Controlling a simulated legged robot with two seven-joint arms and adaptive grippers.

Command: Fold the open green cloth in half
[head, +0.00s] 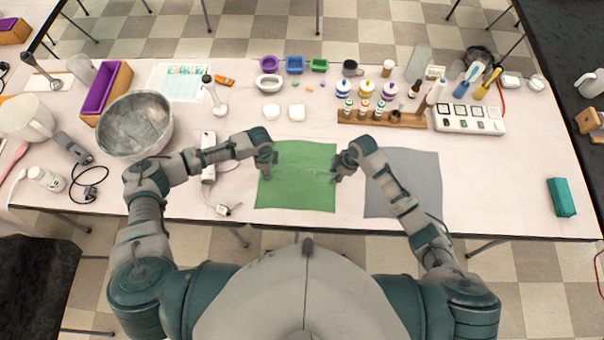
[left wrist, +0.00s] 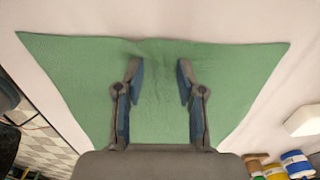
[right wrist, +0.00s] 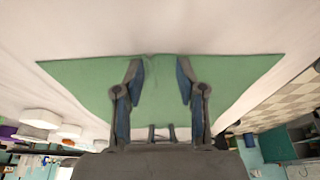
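The open green cloth (head: 297,185) lies spread on the table in front of me, with small wrinkles near its edges. My left gripper (head: 268,170) is over its left edge, fingers pointing down. In the left wrist view, its two fingertips (left wrist: 160,72) are apart, with a wrinkle of the cloth (left wrist: 165,110) between them. My right gripper (head: 340,174) is at the cloth's right edge. In the right wrist view, its fingertips (right wrist: 157,72) are apart near the edge, with a small ridge of cloth (right wrist: 152,95) between them. Whether the fingers touch the cloth cannot be told.
A grey cloth (head: 403,178) lies just right of the green one. A metal bowl (head: 134,126) and a white power strip (head: 208,157) are to the left. Soap dishes (head: 269,83) and a wooden bottle rack (head: 380,119) stand behind. A folded teal cloth (head: 561,197) lies far right.

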